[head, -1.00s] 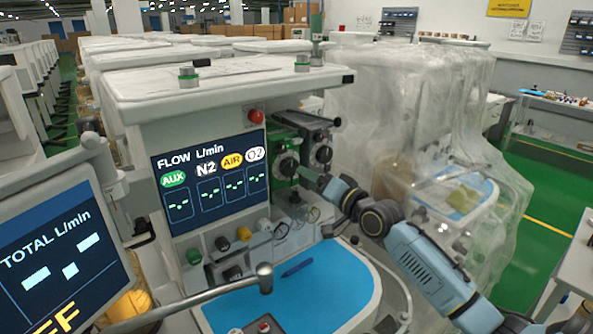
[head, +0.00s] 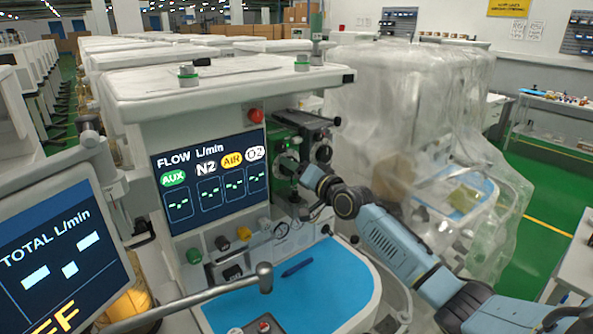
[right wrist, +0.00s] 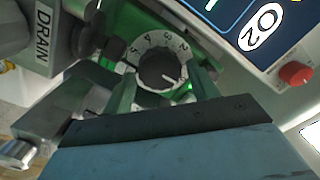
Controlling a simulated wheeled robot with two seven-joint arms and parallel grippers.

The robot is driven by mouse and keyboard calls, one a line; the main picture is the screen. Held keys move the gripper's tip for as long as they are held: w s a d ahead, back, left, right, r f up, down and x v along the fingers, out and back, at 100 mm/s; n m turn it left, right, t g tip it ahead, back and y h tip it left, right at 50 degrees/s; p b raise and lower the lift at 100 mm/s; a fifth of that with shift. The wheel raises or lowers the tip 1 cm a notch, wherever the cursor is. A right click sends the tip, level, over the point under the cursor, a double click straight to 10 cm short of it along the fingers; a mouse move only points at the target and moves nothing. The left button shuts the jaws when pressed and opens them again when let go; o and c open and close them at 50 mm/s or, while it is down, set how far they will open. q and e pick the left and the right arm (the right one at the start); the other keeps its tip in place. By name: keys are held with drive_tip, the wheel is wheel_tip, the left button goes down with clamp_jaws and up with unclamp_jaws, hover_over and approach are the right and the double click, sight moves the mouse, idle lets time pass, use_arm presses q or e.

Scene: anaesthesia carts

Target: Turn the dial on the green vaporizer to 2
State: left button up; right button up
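The green vaporizer (head: 282,142) is on the front of the anaesthesia cart, right of the flow screen. Its dial (right wrist: 162,68) has a pale numbered ring and a dark knob with a white mark pointing to the lower right in the right wrist view. The digits 2 to 5 are readable on the ring. My right gripper (right wrist: 163,92) is open, with one finger on each side of the dial; contact is not clear. In the head view my right gripper (head: 296,169) partly hides the dial. My left gripper is not in view.
A dark vaporizer (head: 322,138) stands close on the right of the green one. The flow screen (head: 210,180) is on the left, with a red knob (head: 256,116) above it. Below are hoses, a blue work surface (head: 300,290) and a metal bar (head: 200,298).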

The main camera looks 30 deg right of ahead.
drive_tip(key=c, duration=0.7)
drive_tip(key=shift+o, duration=0.2)
drive_tip(key=shift+n, duration=0.3)
drive_tip(key=n, duration=0.2)
drive_tip(key=shift+n+p, duration=0.3)
drive_tip(key=shift+p, duration=0.1)
drive_tip(key=n+p, duration=0.1)
drive_tip(key=n, duration=0.3)
drive_tip(key=shift+r+h, duration=0.1)
drive_tip(key=shift+h, duration=0.2)
drive_tip(key=n+p, duration=0.1)
drive_tip(key=n, duration=0.2)
drive_tip(key=shift+a+n, duration=0.15)
drive_tip(key=shift+n, duration=0.15)
drive_tip(key=shift+n+h+p, duration=0.3)
drive_tip(key=shift+n+p, duration=0.15)
drive_tip(key=shift+n, duration=0.85)
